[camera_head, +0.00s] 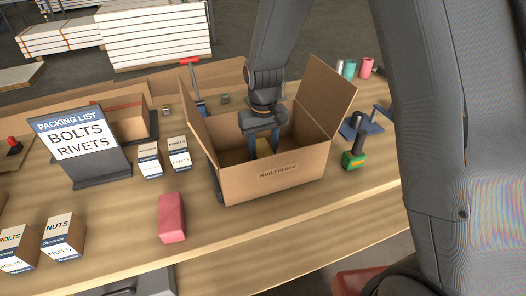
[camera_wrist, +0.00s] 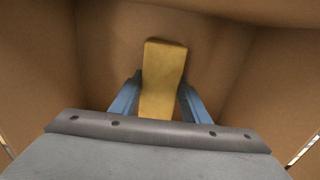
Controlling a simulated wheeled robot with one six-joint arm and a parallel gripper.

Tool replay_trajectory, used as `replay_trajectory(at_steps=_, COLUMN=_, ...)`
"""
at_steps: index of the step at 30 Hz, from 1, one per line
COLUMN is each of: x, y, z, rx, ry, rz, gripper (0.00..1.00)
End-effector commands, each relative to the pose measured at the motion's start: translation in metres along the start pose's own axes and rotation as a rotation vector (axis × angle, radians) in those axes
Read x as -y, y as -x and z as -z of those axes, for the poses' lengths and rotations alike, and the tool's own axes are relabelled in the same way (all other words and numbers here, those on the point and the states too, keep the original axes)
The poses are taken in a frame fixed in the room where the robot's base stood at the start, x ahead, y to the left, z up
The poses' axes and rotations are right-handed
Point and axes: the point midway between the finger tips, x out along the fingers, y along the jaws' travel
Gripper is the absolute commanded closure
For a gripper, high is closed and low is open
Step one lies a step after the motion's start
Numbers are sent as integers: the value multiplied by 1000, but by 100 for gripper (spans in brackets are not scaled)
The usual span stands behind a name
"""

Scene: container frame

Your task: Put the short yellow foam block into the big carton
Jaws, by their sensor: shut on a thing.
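The big carton (camera_head: 272,182) stands open on the workbench, its flaps raised. My gripper (camera_head: 263,142) reaches down inside the carton from above. The yellow foam block (camera_wrist: 163,75) is between my gripper's two blue fingers (camera_wrist: 158,103) in the wrist view, and the gripper is shut on it. Carton walls surround the block in that view. I cannot tell whether the block touches the carton floor.
A red block (camera_head: 171,217) lies left of the carton. A packing list sign (camera_head: 84,146) and small labelled boxes (camera_head: 149,160) stand at the left. A green and black tool (camera_head: 355,150) is close to the carton's right.

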Motion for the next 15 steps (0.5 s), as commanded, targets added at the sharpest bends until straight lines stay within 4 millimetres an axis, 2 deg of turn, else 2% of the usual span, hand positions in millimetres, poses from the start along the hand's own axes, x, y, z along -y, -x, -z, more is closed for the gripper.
replay_trajectory(at_steps=14, x=0, y=-10, z=0, rx=0, ry=-1, rz=0, gripper=79)
replay_trajectory(at_steps=15, x=0, y=-10, z=0, rx=-1, ry=-1, rz=0, gripper=53)
